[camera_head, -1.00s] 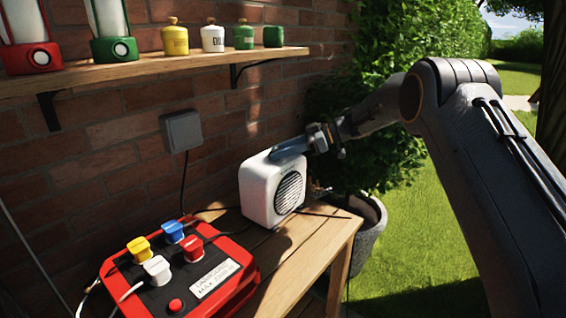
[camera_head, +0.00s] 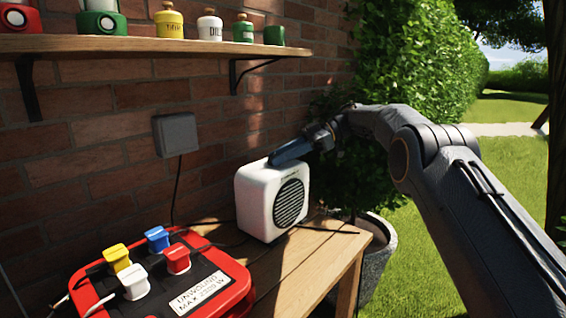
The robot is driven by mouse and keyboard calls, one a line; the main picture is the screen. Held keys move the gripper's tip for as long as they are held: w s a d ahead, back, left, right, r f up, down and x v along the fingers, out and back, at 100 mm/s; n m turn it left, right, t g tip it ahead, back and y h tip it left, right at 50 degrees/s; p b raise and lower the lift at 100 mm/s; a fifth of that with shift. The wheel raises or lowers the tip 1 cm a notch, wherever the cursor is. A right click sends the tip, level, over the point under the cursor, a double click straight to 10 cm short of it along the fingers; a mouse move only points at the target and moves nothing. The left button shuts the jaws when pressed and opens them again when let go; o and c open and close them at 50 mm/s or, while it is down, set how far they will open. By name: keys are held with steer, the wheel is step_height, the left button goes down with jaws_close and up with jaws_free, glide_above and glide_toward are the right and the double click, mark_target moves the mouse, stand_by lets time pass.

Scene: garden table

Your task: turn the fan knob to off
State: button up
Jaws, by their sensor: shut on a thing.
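The fan (camera_head: 256,205) is a white box with a round dark grille on its front. It stands on the wooden table below the brick wall. My gripper (camera_head: 274,159) reaches in from the right and its fingers lie at the top of the fan. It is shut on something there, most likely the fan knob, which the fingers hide. The knob's setting cannot be seen.
A red cable reel (camera_head: 200,284) with blue, yellow, white and red plugs sits on the table (camera_head: 318,262) at front left. A wooden shelf (camera_head: 140,44) with bottles and lanterns hangs above. A grey wall box (camera_head: 176,134), a planter (camera_head: 378,262) and a hedge are nearby.

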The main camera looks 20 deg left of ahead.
stand_by(0.4)
steer(key=o, duration=1)
steer(key=shift+s+a, duration=0.1)
